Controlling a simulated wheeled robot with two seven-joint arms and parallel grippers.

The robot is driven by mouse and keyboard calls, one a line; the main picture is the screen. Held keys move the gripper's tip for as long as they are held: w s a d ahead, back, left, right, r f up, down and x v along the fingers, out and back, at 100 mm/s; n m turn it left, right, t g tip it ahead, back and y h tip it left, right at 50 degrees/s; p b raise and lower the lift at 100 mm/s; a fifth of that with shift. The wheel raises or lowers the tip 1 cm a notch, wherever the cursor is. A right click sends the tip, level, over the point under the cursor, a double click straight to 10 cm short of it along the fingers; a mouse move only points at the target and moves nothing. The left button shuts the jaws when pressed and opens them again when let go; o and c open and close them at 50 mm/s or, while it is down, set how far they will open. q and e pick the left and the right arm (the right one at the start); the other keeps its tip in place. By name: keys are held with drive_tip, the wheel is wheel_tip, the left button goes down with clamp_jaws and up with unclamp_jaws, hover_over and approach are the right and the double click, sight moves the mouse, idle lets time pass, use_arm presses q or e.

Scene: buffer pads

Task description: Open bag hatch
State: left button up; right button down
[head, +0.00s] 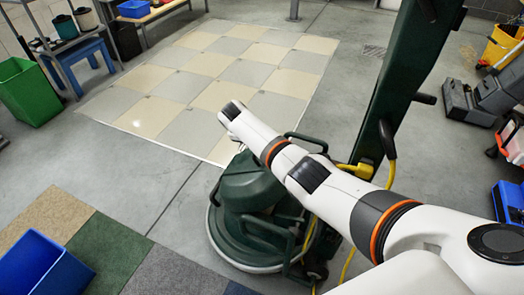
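A dark green floor buffer machine (248,228) stands on the grey floor in the middle of the head view. Its round base is partly behind my arm. A tall dark green upright body (412,62) rises from it, leaning right and leaving the top of the picture. No bag hatch can be made out on it. My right arm comes in from the lower right and reaches over the machine. Its far end points up and left, past the upright; no separate fingers can be made out there. I see nothing held. My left gripper is not in view.
A yellow cord (388,174) hangs at the machine's right. A checkered tile patch (215,75) lies behind. A green bin (30,92) stands left and a blue bin (42,266) lower left. Machines and a yellow bucket (503,43) stand right. Grey floor is clear left of the buffer.

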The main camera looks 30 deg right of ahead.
drive_tip(key=shift+w+a, duration=0.15)
